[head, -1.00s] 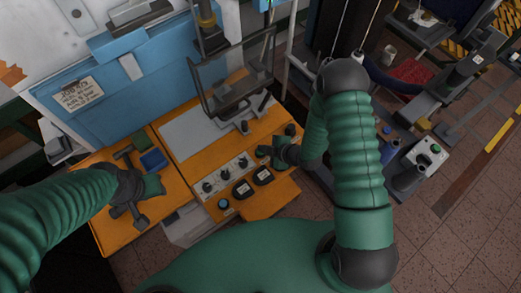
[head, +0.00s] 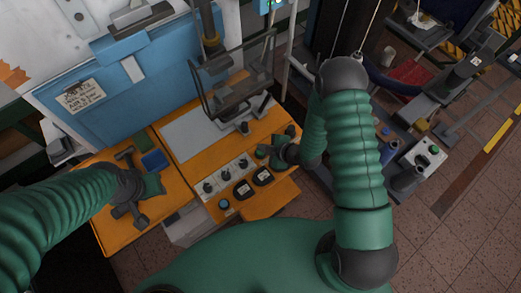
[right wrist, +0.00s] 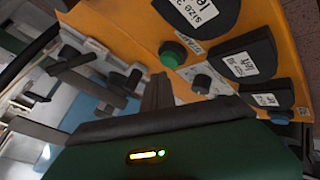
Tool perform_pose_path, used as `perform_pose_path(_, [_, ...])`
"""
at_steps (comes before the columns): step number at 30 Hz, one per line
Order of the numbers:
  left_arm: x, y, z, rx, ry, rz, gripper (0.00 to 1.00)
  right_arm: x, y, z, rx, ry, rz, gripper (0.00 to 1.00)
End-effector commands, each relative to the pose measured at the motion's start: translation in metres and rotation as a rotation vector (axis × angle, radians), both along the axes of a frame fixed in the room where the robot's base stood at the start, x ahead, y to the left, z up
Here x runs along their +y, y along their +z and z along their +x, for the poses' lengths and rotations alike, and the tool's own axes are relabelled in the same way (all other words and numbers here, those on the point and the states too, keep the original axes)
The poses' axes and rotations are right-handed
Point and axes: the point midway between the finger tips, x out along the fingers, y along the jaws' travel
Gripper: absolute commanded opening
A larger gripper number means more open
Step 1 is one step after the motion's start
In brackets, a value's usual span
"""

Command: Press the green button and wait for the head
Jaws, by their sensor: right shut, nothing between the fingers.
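The green button (right wrist: 173,53) sits on the panel beside a START label in the right wrist view; in the head view it shows as a small green spot (head: 262,151). My right gripper (head: 277,152) is shut and empty, close beside the button. Its fingers (right wrist: 157,90) point toward the panel in the wrist view, with a visible gap to the button. The machine's head (head: 213,58), a dark block under a brass-coloured collar, hangs behind the clear guard (head: 235,90). My left gripper (head: 132,208) is over the orange table's left part; its jaws are unclear.
The orange table (head: 178,178) carries knobs (head: 226,174), a blue button (head: 224,203) and black shoe-last shapes with white labels (head: 243,189). A blue tray (head: 154,160) lies near my left gripper. A grey button box (head: 428,153) stands at the right.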

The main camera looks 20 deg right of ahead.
Motion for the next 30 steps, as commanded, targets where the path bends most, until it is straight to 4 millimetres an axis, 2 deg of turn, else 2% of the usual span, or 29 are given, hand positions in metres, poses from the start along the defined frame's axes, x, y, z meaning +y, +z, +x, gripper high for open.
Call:
perform_pose_path(5, [0.000, 0.002, 0.000, 0.000, 0.000, 0.000, 0.36, 0.000, 0.002, 0.000, 0.000, 0.000, 0.000, 0.00])
perform_pose_path(20, [0.000, 0.038, 0.000, 0.000, 0.000, 0.000, 0.36, 0.000, 0.050, 0.000, -0.001, 0.001, 0.000, 0.00])
perform_pose_path(30, [0.000, 0.037, 0.000, 0.000, 0.000, 0.000, 0.36, 0.000, 0.050, 0.000, 0.000, 0.001, -0.001, 0.00])
